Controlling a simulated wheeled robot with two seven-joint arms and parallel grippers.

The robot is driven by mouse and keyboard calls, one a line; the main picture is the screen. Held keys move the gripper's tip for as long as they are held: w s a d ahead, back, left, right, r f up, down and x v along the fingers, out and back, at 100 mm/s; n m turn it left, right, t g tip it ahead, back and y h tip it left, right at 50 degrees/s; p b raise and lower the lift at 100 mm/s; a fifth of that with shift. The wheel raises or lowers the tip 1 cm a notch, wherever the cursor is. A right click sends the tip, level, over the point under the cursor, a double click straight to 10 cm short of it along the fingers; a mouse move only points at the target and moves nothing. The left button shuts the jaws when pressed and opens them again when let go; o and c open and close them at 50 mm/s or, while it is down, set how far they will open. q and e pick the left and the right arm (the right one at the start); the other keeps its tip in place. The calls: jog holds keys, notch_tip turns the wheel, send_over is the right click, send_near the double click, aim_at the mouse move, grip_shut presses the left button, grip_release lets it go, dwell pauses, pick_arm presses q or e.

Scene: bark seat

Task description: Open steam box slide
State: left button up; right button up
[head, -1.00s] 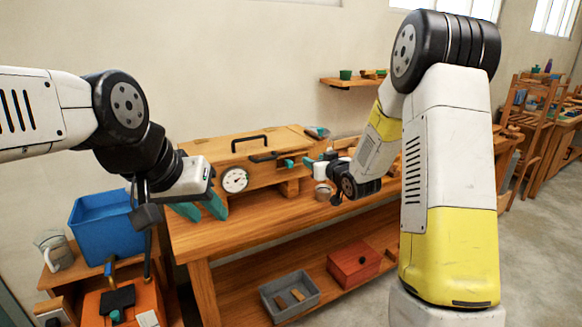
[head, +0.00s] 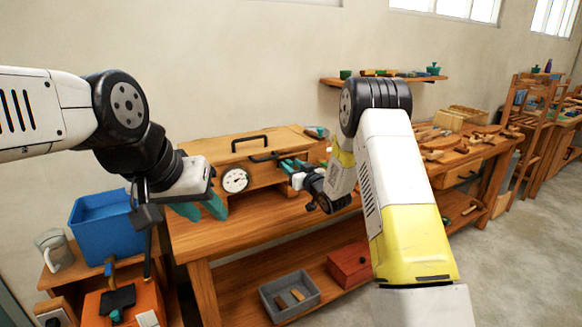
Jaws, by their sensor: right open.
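The steam box (head: 222,155) is a long wooden box on the workbench. The slide is not clearly distinguishable there; the fingers overlap that area, and contact cannot be told.
The workbench (head: 235,237) has clear wood in front of the box. A grey bin (head: 290,298) and a red box (head: 350,264) stand on its lower shelf. A blue bin (head: 105,225) and a glass jug (head: 55,250) are at the left. A wall shelf (head: 385,79) hangs behind.

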jog(key=shift+w, duration=0.1)
grip_shut()
dwell(1.4)
